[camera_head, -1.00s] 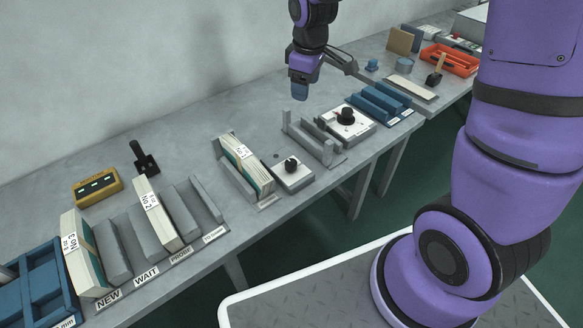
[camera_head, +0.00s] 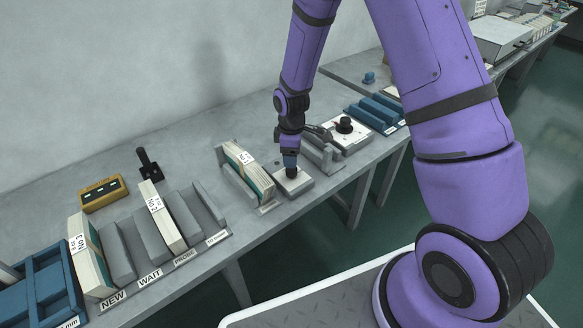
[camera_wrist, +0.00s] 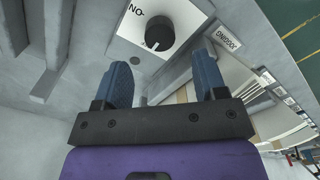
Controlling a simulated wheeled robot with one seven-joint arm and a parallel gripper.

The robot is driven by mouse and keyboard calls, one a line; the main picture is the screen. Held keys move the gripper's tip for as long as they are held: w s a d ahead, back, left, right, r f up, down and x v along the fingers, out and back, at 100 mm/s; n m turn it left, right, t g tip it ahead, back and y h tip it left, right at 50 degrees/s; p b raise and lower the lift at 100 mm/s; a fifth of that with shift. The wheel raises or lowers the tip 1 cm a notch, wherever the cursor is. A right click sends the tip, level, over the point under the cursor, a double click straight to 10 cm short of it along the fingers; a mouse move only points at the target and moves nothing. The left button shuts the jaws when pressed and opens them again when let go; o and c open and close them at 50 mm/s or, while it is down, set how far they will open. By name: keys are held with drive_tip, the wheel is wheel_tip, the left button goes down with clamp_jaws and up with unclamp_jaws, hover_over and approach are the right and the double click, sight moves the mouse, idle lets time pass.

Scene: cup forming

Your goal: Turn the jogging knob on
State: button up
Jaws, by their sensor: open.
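The jogging knob is a round black knob (camera_wrist: 160,32) on a white-topped box (camera_wrist: 128,27). In the wrist view its pale pointer mark faces the lower side of the picture, and "ON" lettering shows to the upper left of it. In the head view the box (camera_head: 301,188) sits near the table's front edge, with the knob partly hidden. My gripper (camera_head: 290,165) is right above the knob, pointing down. In the wrist view my gripper (camera_wrist: 162,62) is open, its two blue fingers apart, with the knob beyond the gap between their tips. I see no clear contact.
A rack with upright books (camera_head: 243,168) stands close on the left. An empty grey holder (camera_head: 322,150) stands close on the right, and a second knob box (camera_head: 362,136) lies beyond it.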

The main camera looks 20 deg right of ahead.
sight(292, 172)
drive_tip(key=shift+f, duration=2.95)
drive_tip(key=c, duration=0.9)
